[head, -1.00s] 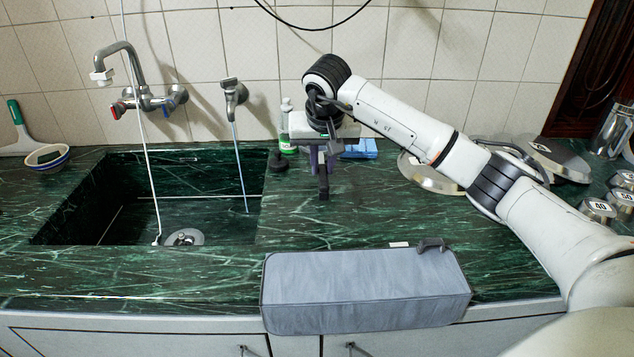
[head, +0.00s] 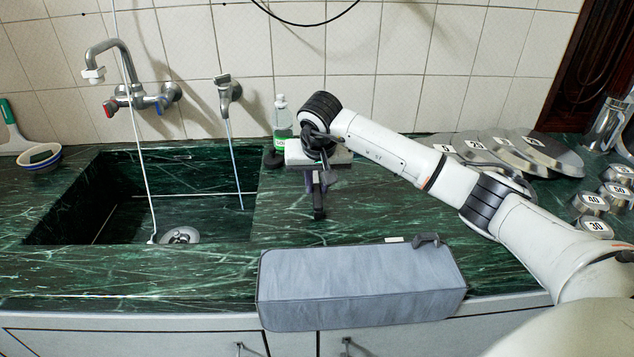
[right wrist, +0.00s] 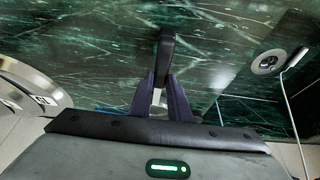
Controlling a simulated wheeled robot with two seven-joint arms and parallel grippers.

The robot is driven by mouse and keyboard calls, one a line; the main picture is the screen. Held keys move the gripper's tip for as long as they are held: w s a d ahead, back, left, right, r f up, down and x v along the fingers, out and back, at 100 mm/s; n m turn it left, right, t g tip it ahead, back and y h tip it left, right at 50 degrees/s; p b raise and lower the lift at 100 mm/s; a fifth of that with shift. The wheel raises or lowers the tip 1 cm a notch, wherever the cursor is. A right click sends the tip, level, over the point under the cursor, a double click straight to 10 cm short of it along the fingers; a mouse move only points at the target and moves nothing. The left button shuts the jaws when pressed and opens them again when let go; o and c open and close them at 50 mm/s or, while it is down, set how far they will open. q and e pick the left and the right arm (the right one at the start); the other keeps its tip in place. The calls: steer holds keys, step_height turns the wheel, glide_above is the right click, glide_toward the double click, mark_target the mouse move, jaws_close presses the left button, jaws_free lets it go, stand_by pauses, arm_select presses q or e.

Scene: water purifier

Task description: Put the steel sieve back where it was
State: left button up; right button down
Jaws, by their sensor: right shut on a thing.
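My right gripper (head: 319,190) points down over the counter between the sink and the grey box. It is shut on a dark, narrow, upright thing (head: 319,207) with a black end. In the right wrist view, the black end (right wrist: 165,45) reaches out beyond my right fingertips (right wrist: 161,88), and a bit of bright metal shows between the fingers. The sieve's bowl or mesh cannot be made out, so I cannot confirm that this is the steel sieve. It appears close to the counter; contact cannot be told. My left gripper is out of view.
The sink (head: 160,215) is left. A green-labelled bottle (head: 283,125) stands behind my gripper. A grey box (head: 360,285) sits at the front edge. Numbered steel discs (head: 545,155) and numbered metal cylinders (head: 592,203) stand right. Counter between gripper and box is clear.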

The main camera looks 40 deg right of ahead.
steer(key=c, duration=1.7)
jaws_free()
steer(key=shift+f, duration=0.1)
steer(key=shift+c, duration=0.2)
steer(key=shift+o, duration=0.4)
steer(key=shift+r, duration=0.45)
steer(key=v, duration=1.2)
